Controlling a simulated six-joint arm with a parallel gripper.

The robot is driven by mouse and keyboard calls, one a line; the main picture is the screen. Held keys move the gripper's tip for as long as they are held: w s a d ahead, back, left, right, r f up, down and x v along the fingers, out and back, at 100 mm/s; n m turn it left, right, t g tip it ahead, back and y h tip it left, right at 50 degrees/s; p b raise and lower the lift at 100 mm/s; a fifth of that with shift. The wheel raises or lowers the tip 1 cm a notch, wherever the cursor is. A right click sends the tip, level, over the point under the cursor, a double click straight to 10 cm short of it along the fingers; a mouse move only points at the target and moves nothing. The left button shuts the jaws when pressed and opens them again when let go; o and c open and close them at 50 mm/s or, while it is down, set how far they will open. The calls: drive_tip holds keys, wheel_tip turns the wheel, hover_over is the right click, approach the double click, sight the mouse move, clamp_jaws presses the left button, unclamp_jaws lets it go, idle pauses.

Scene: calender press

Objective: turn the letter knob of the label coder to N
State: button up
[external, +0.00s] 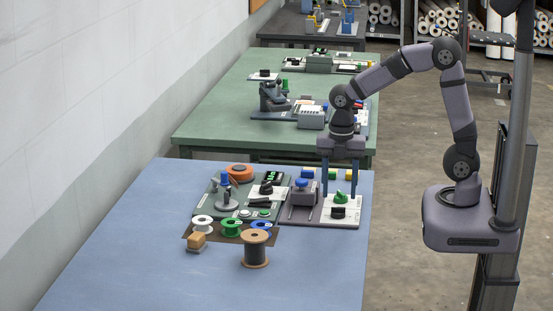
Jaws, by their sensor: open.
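My gripper (340,192) points straight down, open and empty, over the right-hand panel on the blue table. Its two fingers stand wide apart, with a green knob-like part (340,198) showing between or behind them. Just in front is a black knob (338,212) on a white plate (352,212); the fingertips look slightly above and behind it. Another black knob (266,189) on a white plate sits on the left panel. The letters are too small to read, so I cannot tell which knob is the letter knob or where it points.
A grey block with a blue top (302,184) stands left of my gripper. White (203,224), green (231,228) and blue spools sit on a brown mat, with a large dark spool (256,248) in front. The blue table's (180,285) front is clear.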

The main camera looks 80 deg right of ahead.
sight(338, 212)
drive_tip(key=shift+f, duration=2.45)
drive_tip(key=c, duration=1)
drive_tip(key=shift+c, duration=0.2)
